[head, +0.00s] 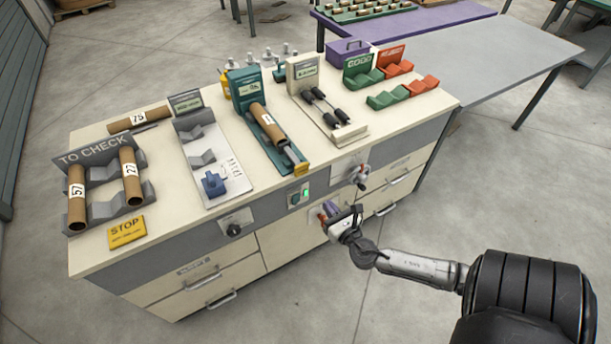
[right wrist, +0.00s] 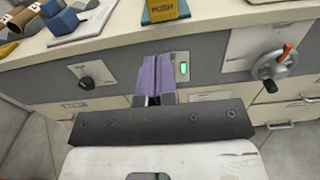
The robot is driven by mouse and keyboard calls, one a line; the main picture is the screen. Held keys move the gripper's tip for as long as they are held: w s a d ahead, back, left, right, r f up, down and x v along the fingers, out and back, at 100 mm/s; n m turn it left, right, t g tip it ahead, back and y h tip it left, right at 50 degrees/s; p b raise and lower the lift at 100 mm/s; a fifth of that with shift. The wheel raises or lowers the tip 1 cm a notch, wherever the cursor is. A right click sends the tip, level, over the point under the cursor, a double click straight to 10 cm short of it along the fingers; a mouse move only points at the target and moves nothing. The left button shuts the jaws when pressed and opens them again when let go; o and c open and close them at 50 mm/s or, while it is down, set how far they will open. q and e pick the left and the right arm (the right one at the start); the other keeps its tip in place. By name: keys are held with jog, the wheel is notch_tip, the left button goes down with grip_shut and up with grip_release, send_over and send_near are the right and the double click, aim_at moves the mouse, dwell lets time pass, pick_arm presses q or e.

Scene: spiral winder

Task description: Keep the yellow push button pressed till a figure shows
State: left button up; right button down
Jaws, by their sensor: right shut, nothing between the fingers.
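The yellow push button (head: 301,168) sits at the front end of the teal tester (head: 270,137), by the bench's front edge. In the right wrist view the yellow button (right wrist: 163,10), marked PUSH, shows at the top edge, partly cut off. A brown tube (head: 263,119) with a white label lies in the tester. The tester's small display (head: 248,91) is too small to read. My right gripper (head: 329,210) is in front of the bench, below and apart from the button. Its purple fingers (right wrist: 155,76) are shut and empty. My left gripper is not in view.
A green-lit switch (head: 298,196) and a hand crank (head: 358,177) are on the bench front. A TO CHECK rack (head: 103,176) with tubes, a yellow STOP sign (head: 127,232) and a blue-block gauge (head: 213,184) stand left. Black rollers (head: 325,106) stand right of the tester.

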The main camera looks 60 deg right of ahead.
aim_at(302, 171)
jog(key=shift+w, duration=0.1)
dwell(0.3)
jog(key=b+x, duration=0.1)
jog(key=x, duration=1.1)
jog(key=shift+w+d, duration=0.2)
jog(key=shift+w, duration=0.05)
jog(key=shift+w+d, duration=0.2)
jog(key=shift+w, duration=0.3)
jog(key=x, duration=0.4)
jog(key=shift+d+b, duration=0.1)
jog(key=shift+b, duration=0.25)
jog(key=shift+w+d+f, duration=0.1)
jog(key=shift+w+d, duration=0.05)
jog(key=shift+w, duration=0.05)
jog(key=shift+s+f, duration=0.15)
